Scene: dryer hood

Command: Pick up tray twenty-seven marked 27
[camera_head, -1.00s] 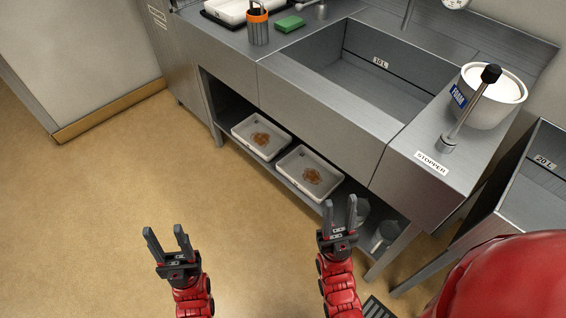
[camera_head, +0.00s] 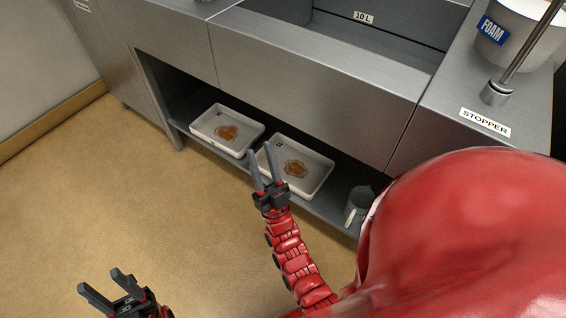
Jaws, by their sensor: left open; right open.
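Two white rectangular trays with brown stains inside lie side by side on the low shelf under the sink. The left tray is here (camera_head: 207,123) and the right tray is here (camera_head: 318,172). Each has a small dark mark at its far end, too small to read, so I cannot tell which is 27. My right gripper (camera_head: 261,154) is open and empty; its fingers overlap the left edge of the right tray in the picture. Touching cannot be judged, but it appears in front of the shelf. My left gripper (camera_head: 99,281) is open and empty over the floor at lower left.
The steel sink counter (camera_head: 310,75) overhangs the shelf (camera_head: 202,144). A grey jug (camera_head: 358,203) stands right of the trays. A FOAM bucket (camera_head: 507,38) and a STOPPER lever (camera_head: 510,75) are on the counter. My red body covers the lower right. Floor at left is clear.

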